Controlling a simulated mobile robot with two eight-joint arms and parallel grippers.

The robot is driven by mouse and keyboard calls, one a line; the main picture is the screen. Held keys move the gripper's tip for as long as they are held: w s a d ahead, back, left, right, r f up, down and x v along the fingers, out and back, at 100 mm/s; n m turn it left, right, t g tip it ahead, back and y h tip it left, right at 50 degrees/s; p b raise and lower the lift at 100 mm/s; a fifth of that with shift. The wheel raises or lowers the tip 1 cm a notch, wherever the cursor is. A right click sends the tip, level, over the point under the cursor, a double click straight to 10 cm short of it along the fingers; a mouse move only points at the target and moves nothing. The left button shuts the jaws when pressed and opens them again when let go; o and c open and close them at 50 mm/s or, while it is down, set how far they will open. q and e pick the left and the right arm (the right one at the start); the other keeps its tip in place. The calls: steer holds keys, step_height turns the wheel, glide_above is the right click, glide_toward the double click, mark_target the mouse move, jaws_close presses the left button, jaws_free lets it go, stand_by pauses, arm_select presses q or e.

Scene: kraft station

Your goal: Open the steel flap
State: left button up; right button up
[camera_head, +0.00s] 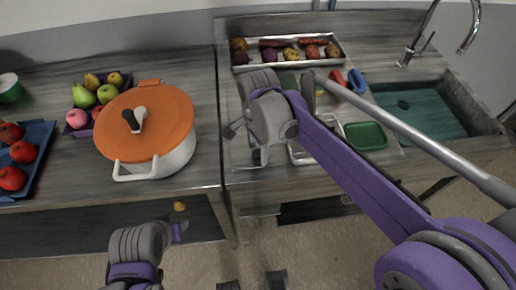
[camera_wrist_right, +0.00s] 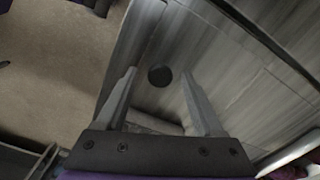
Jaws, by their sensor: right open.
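I cannot pick out the steel flap for certain. My right gripper (camera_head: 245,143) is over the front of the right-hand counter in the head view, its tips small and partly hidden by my wrist. In the right wrist view my right gripper (camera_wrist_right: 159,74) is open and empty, its two fingers well apart. A dark round spot (camera_wrist_right: 160,76) on a grey wood-grain surface shows between the fingertips; contact cannot be told. My left arm shows at the lower left of the head view, but its fingers cannot be made out.
A steel tray of food (camera_head: 247,67) lies at the back of the right counter (camera_head: 222,110). A green container (camera_head: 366,136) and a sink (camera_head: 425,112) are right. An orange-lidded pot (camera_head: 168,110), fruit (camera_head: 83,97) and a blue tray (camera_head: 38,150) with apples are left.

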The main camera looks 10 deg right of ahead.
steer(key=shift+f, duration=0.1)
jaws_close()
stand_by(0.3)
stand_by(1.1)
